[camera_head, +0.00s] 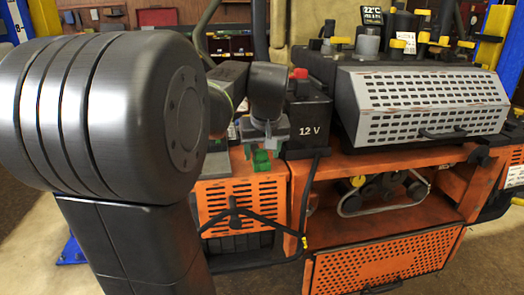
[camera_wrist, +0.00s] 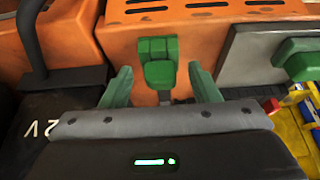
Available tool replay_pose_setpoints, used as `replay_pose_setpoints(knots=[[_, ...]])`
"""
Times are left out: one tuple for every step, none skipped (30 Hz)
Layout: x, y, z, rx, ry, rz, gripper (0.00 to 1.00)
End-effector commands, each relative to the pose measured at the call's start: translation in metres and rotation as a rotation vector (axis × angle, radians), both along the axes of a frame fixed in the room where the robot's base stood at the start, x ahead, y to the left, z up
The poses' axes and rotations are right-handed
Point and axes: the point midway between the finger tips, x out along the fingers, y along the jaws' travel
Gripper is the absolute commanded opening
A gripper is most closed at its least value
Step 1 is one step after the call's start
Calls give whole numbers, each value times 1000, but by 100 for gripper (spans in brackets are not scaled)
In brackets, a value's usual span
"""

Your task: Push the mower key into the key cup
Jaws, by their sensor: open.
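A green-headed piece with a dark stem, which looks like the mower key (camera_wrist: 158,50), shows against the orange housing in the wrist view. My gripper (camera_wrist: 160,72) is open, with one green finger on each side of the key. Gaps show between the fingers and the key head, so it is not clamped. In the head view my gripper (camera_head: 262,160) is over the orange housing beside the battery. There I cannot separate the key from the green fingers. I cannot make out the key cup; the stem's lower end is partly hidden by my gripper.
The black 12 V battery (camera_head: 305,115) with a red cap stands close to the right of my gripper. The slotted orange housing (camera_head: 243,205) is below. A grey perforated cover (camera_head: 420,105) is farther right. A grey plate (camera_wrist: 245,55) and green part (camera_wrist: 303,62) lie right in the wrist view.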

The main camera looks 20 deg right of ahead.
Motion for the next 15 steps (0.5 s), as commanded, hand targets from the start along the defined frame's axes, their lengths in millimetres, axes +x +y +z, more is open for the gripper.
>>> replay_pose_setpoints(knots=[[0,0,0,0,0,0,56],[0,0,1,0,0,0,56],[-1,0,3,0,-1,0,56],[-2,0,5,0,-1,0,56],[-3,0,8,-1,-2,0,56],[-4,1,13,-2,-3,0,56],[-6,1,17,-2,-3,0,56],[-8,2,22,-2,-3,0,56],[-11,2,30,-3,-4,-1,56],[-13,3,36,-3,-4,-1,56],[-16,3,43,-3,-4,-1,56],[-19,4,52,-3,-4,-1,56],[-22,5,58,-3,-4,-1,56],[-25,6,65,-3,-4,-1,56],[-29,6,74,-3,-4,-1,56]])
